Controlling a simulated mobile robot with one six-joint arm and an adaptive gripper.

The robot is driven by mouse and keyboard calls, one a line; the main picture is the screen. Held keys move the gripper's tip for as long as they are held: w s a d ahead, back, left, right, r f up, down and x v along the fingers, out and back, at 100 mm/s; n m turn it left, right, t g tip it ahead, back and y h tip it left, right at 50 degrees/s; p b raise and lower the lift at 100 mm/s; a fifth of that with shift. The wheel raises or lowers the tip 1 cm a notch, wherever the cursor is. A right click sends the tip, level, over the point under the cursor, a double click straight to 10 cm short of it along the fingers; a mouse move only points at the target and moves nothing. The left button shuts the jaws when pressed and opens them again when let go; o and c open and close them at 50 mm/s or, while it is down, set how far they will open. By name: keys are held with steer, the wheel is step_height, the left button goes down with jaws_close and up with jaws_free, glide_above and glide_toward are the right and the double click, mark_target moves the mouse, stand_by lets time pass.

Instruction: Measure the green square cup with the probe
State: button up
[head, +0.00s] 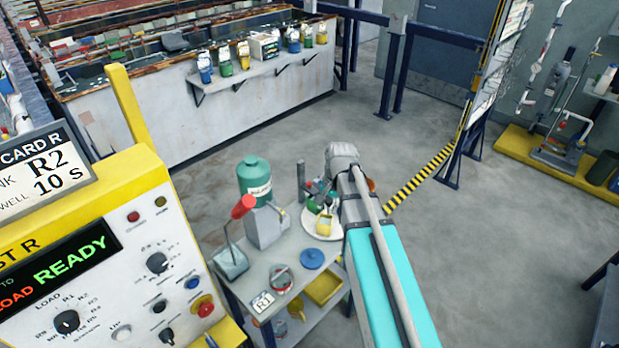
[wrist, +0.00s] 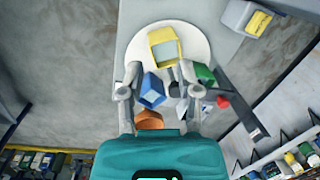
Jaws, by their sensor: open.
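A green cup (wrist: 206,75) shows in the wrist view just outside the right finger of my gripper (wrist: 160,72), partly hidden by it. Its full shape cannot be told. A blue square cup (wrist: 152,92) lies in view between the open fingers, and a yellow square cup (wrist: 163,46) is ahead of them. They show over a round white plate (wrist: 198,42). In the head view the plate (head: 309,229) sits at the table's right end with the yellow cup (head: 323,223) on it. I cannot surely identify the probe.
An orange object (wrist: 149,120) is close to my gripper body. A dark bar (wrist: 242,103) lies right of the fingers. Open floor (head: 480,250) lies to the right.

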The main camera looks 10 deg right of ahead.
mark_target(310, 183)
steer(key=w+d+r+m+y+p, duration=0.1)
steer(key=w+r+m+p, duration=0.1)
steer(key=w+m, duration=0.3)
steer(key=w+d+r+m+y+p, duration=0.1)
steer(key=w+r+m, duration=0.3)
steer(key=w, duration=0.8)
steer(key=shift+w+d+r+m+y+p, duration=0.35)
steer(key=shift+w+d+m+y+p, duration=0.1)
steer(key=shift+m+p, duration=0.5)
steer(key=shift+s+a+f+b, duration=0.1)
steer(key=shift+f+b, duration=0.1)
steer(key=shift+b, duration=0.1)
steer(key=b+x, duration=1.2)
steer(key=x, duration=0.1)
steer(key=shift+f, duration=0.25)
jaws_close()
